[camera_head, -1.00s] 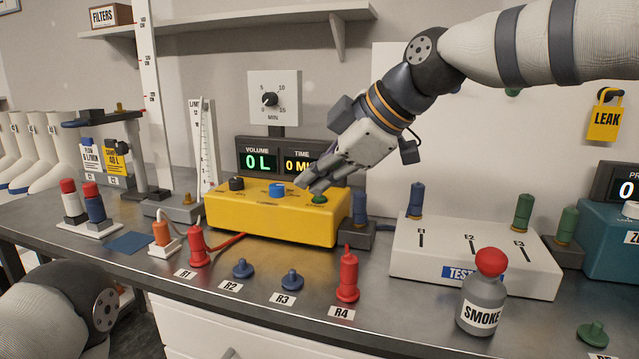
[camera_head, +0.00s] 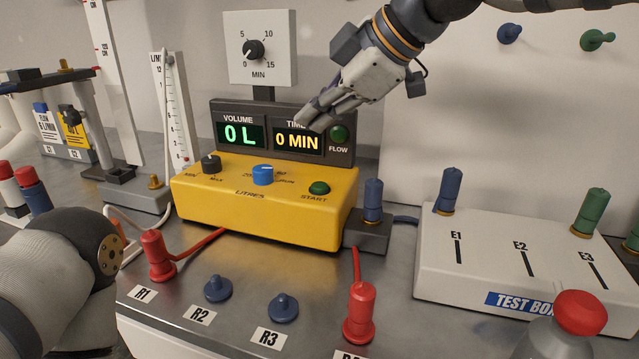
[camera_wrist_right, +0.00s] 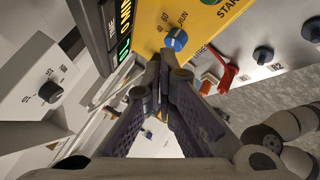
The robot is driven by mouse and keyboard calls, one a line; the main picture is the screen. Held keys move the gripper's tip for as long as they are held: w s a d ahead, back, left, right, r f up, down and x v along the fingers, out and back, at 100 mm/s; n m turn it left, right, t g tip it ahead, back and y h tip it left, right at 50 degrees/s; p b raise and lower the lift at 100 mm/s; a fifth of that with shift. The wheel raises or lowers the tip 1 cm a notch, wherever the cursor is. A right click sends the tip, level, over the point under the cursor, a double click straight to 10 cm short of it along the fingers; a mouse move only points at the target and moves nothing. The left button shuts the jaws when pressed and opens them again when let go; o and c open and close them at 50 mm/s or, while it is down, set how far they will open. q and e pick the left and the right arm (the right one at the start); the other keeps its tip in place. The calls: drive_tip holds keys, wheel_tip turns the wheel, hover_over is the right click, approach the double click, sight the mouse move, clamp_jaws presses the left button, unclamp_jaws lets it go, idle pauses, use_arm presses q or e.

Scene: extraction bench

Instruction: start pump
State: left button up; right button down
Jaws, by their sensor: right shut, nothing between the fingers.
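The yellow pump (camera_head: 265,215) stands on the bench in the head view, with a black knob (camera_head: 210,163), a blue LITRES knob (camera_head: 263,174) and a green START button (camera_head: 319,188) on top. Behind it the display panel (camera_head: 225,113) reads 0 L and 0 MIN; a green FLOW lamp (camera_head: 338,133) is at its right end. My right gripper (camera_head: 308,120) is shut and empty, above the START button and in front of the TIME display's upper part. In the right wrist view its fingertips (camera_wrist_right: 163,70) are together near the blue knob (camera_wrist_right: 177,40). My left gripper is out of view.
Red plugs (camera_head: 157,258) and blue pegs (camera_head: 283,306) line the bench front. A MIN dial (camera_head: 258,70) stands behind the display. My left arm is at lower left.

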sight(318, 187)
wheel_tip(318, 187, down, 7)
drive_tip(key=shift+f, duration=0.2)
drive_tip(key=shift+f, duration=0.1)
idle(1.5)
drive_tip(key=shift+f, duration=0.35)
drive_tip(key=shift+f, duration=0.45)
idle(0.6)
drive_tip(key=shift+r, duration=0.9)
drive_tip(key=shift+r, duration=0.1)
drive_tip(key=shift+r, duration=2.4)
